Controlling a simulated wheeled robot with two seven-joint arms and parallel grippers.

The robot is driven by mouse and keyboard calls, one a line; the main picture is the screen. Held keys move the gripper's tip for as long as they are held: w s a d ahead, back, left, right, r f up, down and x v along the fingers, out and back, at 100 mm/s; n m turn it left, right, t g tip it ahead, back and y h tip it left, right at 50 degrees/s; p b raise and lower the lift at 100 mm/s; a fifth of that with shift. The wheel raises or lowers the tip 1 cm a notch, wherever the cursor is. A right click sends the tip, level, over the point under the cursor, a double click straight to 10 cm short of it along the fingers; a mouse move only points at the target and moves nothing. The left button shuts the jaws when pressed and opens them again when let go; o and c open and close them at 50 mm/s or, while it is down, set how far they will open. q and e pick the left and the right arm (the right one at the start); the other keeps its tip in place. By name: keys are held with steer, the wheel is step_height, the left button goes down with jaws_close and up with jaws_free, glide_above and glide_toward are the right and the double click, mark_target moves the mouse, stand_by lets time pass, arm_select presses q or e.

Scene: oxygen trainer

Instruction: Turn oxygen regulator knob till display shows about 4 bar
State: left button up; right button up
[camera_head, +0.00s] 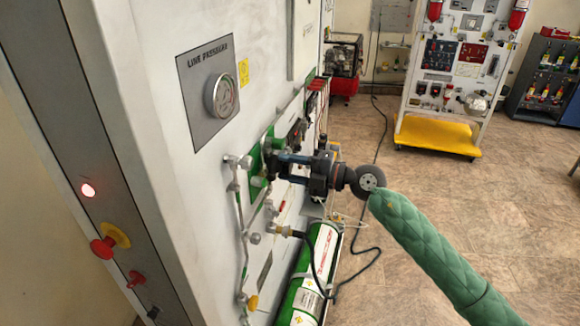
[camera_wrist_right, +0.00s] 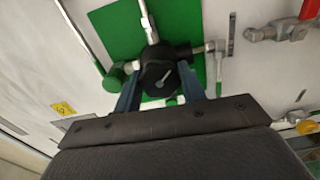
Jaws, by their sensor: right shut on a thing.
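The oxygen regulator knob (camera_wrist_right: 168,76) is black and round with a pale pointer mark, in front of a green plate (camera_wrist_right: 108,30) on the white panel. My right gripper (camera_wrist_right: 172,98) has its two blue fingers on either side of the knob and is shut on it. In the head view my right gripper (camera_head: 275,165) reaches the green plate from the right and hides most of the knob. A round gauge marked LINE PRESSURE (camera_head: 222,96) is on the panel at upper left; its reading is too small to tell. My left gripper is not in view.
Metal pipes and fittings (camera_head: 240,200) run down the panel beside the regulator. A red emergency button (camera_head: 103,247) is at lower left. A second trainer stand (camera_head: 455,70) is far back; open floor lies right.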

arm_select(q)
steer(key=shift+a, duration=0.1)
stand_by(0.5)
arm_select(e)
steer(key=o, duration=1)
steer(key=shift+c, duration=0.2)
steer(key=shift+s+d+f+b, duration=0.15)
steer(key=shift+d+f+b, duration=0.05)
steer(key=shift+d+b, duration=0.35)
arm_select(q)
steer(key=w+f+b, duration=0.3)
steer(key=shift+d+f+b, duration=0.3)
arm_select(e)
steer(key=v, duration=0.6)
steer(key=shift+d+r, duration=0.15)
steer(key=shift+d, duration=0.2)
